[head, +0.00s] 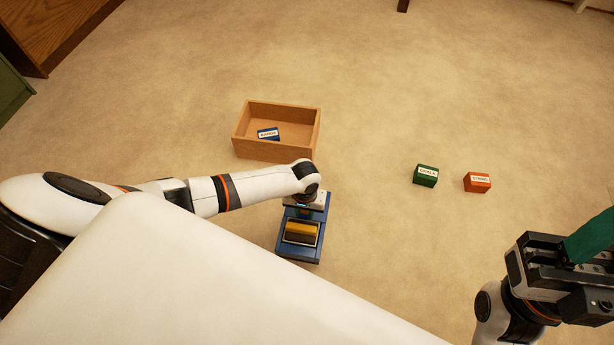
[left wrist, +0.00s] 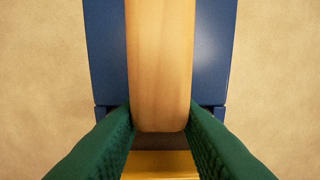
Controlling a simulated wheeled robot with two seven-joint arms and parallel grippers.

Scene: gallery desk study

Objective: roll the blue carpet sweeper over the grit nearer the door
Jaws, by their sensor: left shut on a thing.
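The blue carpet sweeper (head: 284,250) stands on the carpet below the middle of the head view, with a yellow and dark panel on its top. My left gripper (head: 308,204) is over its far end, mostly hidden by my wrist. In the left wrist view, the green fingers of my left gripper (left wrist: 160,120) are shut on a pale wooden handle (left wrist: 160,60) above the sweeper's blue body (left wrist: 212,50). My right gripper (head: 568,262) is at the right edge, with a green finger showing; its opening cannot be made out. I cannot make out any grit or a door.
A wooden box (head: 275,150) with a blue labelled block (head: 268,134) inside stands just beyond the sweeper. A green block (head: 425,176) and a red block (head: 477,182) lie to the right. Wooden furniture (head: 50,30) is at the top left.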

